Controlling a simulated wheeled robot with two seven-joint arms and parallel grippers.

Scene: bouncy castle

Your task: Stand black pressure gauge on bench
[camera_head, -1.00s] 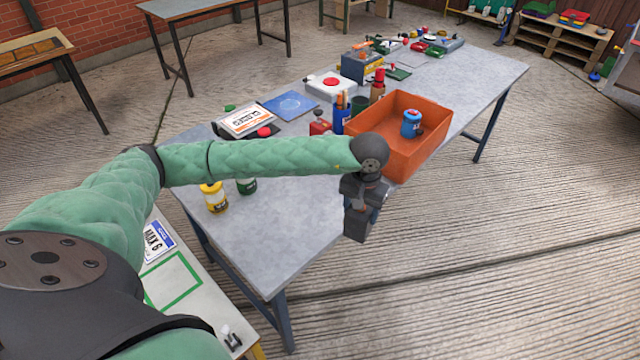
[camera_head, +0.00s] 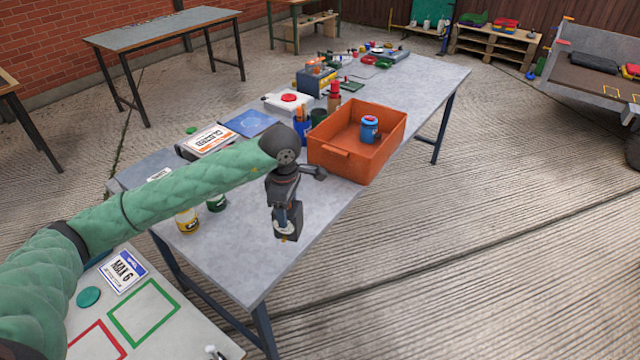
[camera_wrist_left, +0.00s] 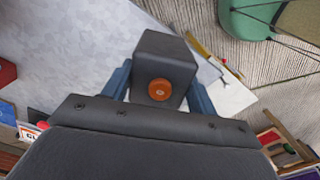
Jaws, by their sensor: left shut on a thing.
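My left gripper (camera_head: 285,210) is shut on the black pressure gauge (camera_head: 293,222). The gauge is a dark block with a pale round dial face, held below the wrist over the near part of the grey workbench (camera_head: 240,262). I cannot tell whether it touches the top. In the left wrist view the gauge (camera_wrist_left: 165,60) sits between the blue fingers (camera_wrist_left: 160,92), with an orange round knob facing the camera. A low white bench (camera_head: 165,335) with green and red outlined squares is at the lower left. My right gripper is not in view.
An orange bin (camera_head: 345,163) holding a blue jar (camera_head: 369,128) stands just beyond the gripper. A yellow jar (camera_head: 187,221) and a green jar (camera_head: 217,203) stand left of it. The grey near end is clear.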

